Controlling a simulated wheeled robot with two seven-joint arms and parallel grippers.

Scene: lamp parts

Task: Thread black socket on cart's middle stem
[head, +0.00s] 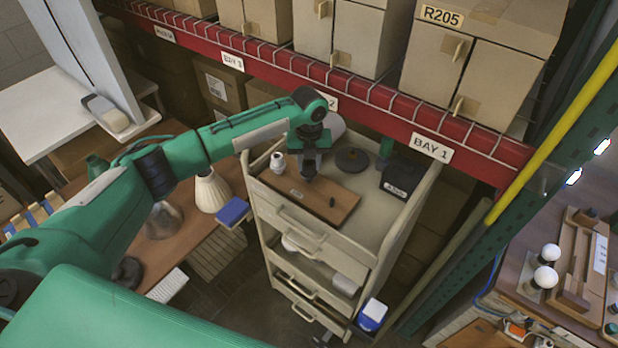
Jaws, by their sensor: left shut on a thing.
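My left gripper (309,162) reaches down over the cart (395,205) from the upper left, pointing at the wooden board (318,208) on its top. It is shut on a small dark piece, which looks like the black socket (309,174), low over the middle of the board. The fingers hide most of it, and I cannot tell whether it touches a stem. The middle stem is hidden beneath it. A short dark stem (332,201) stands to the right on the board, and a white fitting (278,163) stands at its left end. My right gripper is out of view.
A round black base (352,160) and a black box (397,179) sit on the cart behind the board. The cart has raised side rims. A red shelf beam (400,108) runs close behind. A cream lampshade (212,191) stands on the wooden table at left.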

